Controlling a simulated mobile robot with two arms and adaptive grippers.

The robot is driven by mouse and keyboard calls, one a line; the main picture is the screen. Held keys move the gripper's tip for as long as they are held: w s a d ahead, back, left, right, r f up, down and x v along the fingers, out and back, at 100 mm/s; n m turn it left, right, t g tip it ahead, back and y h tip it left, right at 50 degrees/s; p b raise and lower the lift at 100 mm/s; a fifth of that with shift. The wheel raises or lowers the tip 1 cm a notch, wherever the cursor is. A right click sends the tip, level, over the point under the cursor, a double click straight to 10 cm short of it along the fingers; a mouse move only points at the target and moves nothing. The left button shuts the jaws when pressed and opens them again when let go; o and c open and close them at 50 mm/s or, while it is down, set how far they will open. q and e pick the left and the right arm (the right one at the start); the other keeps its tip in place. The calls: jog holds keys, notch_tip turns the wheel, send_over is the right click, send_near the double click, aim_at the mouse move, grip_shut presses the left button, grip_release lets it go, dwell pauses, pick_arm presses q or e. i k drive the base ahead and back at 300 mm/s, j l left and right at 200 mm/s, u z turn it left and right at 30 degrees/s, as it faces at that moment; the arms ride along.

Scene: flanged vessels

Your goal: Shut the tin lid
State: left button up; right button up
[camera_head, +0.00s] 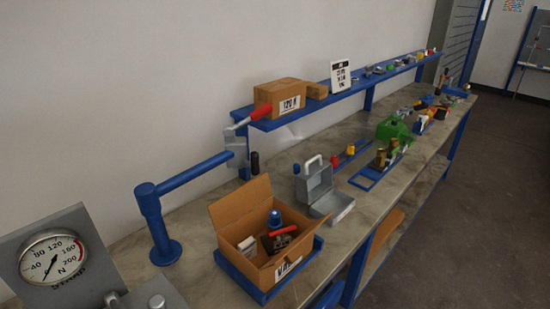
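A grey metal tin (334,205) stands on the workbench, right of the cardboard box. Its lid (315,181) is open and stands up at the tin's back left, with a pale loop handle (313,163) at its upper edge. The low body lies open in front of the lid, toward the bench's front edge. Neither of my grippers is in view.
An open cardboard box (246,212) with mixed items sits on a blue tray left of the tin. A blue post with a horizontal arm (190,176) and a dial gauge (53,258) stand farther left. Blue racks (367,180) and a green object (393,129) lie beyond. A blue shelf (354,94) runs along the wall.

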aim_at(316, 180)
jog(key=i+l+u, duration=0.1)
jog(key=l+u, duration=0.3)
jog(key=i+l+u, duration=0.1)
jog(key=l+u, duration=0.65)
